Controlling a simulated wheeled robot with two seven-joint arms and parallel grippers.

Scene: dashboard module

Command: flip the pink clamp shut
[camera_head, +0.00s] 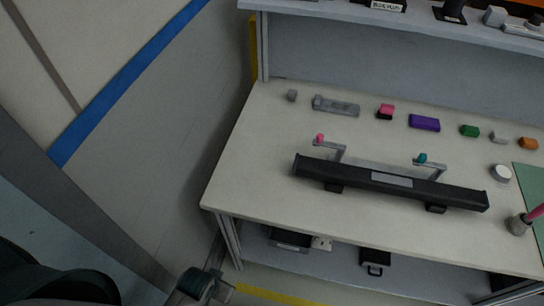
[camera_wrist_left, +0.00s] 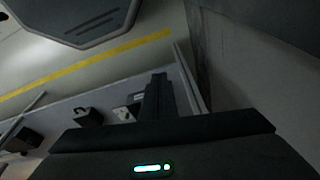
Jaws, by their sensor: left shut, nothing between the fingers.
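The pink clamp (camera_head: 320,139) is a grey bent lever with a pink tip at the left part of a long black bar module (camera_head: 391,181) on the table. Its lever stands up from behind the bar, with the tip out to the left. A similar clamp with a teal tip (camera_head: 422,158) stands farther right on the bar. My left gripper (camera_wrist_left: 158,82) shows in the left wrist view as dark fingers, shut and empty. It is low by the table's underside, away from the clamp. My right gripper is not in view.
The table (camera_head: 262,150) has a row of small blocks at the back, including a purple block (camera_head: 424,122) and a green block (camera_head: 469,131). A white round piece (camera_head: 501,173) lies at the right. A shelf overhangs the back. Dark boxes (camera_head: 375,258) stand under the table.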

